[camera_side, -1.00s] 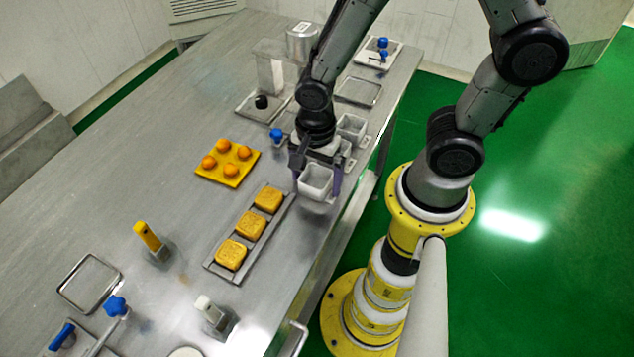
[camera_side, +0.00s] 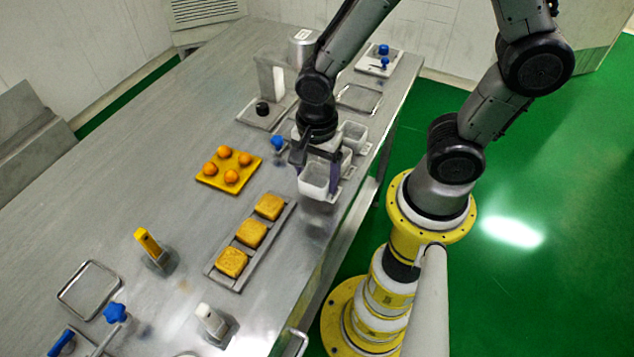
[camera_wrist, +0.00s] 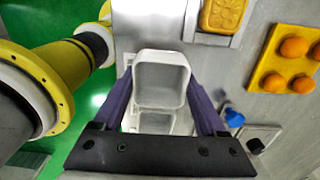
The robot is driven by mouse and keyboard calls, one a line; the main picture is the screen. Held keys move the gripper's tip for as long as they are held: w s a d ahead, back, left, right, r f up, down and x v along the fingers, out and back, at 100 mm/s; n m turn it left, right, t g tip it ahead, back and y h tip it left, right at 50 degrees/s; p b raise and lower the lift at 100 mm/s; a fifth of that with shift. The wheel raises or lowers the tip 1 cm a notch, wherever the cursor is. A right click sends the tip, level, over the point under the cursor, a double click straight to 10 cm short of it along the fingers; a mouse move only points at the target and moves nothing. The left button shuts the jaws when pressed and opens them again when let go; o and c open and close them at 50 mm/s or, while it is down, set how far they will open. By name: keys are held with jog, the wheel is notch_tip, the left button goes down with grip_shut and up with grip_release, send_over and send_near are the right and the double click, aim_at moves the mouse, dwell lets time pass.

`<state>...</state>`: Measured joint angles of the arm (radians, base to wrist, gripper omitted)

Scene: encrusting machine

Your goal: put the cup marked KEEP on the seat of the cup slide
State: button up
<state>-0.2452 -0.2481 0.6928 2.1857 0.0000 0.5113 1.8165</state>
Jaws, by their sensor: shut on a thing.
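My gripper (camera_side: 318,176) is shut on a white, square, open-topped cup (camera_side: 317,184), near the table's right edge. In the wrist view the cup (camera_wrist: 160,72) sits upright between the two purple fingers, and its inside looks empty. No KEEP marking is readable on it, and I cannot tell whether it touches the table. Another white cup (camera_side: 354,133) stands behind my gripper. One more white cup (camera_wrist: 155,123) shows below the held one in the wrist view. I cannot tell which fixture is the cup slide.
A tray of yellow cakes (camera_side: 226,272) and a yellow plate with orange balls (camera_side: 207,180) lie left of my gripper. A blue knob (camera_side: 277,142) stands close by on its left. Yellow (camera_side: 148,242) and white (camera_side: 208,316) levers stand nearer the front.

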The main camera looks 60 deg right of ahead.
notch_tip(320, 180, up, 6)
jog(key=shift+w+r, duration=0.1)
jog(key=shift+r, duration=0.05)
jog(key=w+d+r+n, duration=0.2)
jog(key=w+d, duration=0.2)
jog(key=w, duration=0.5)
jog(key=shift+w+d+f+m, duration=0.35)
jog(key=shift+w+d+f, duration=0.35)
jog(key=shift+d+f, duration=0.75)
jog(key=shift+w+d+f+m, duration=0.3)
jog(key=shift+w+d+f, duration=0.6)
jog(key=shift+d, duration=0.9)
jog(key=shift+w+d+f+m, duration=0.35)
jog(key=shift+w+d+f, duration=0.2)
jog(key=shift+d+f, duration=0.95)
jog(key=shift+d+f, duration=0.15)
jog(key=shift+f, duration=0.75)
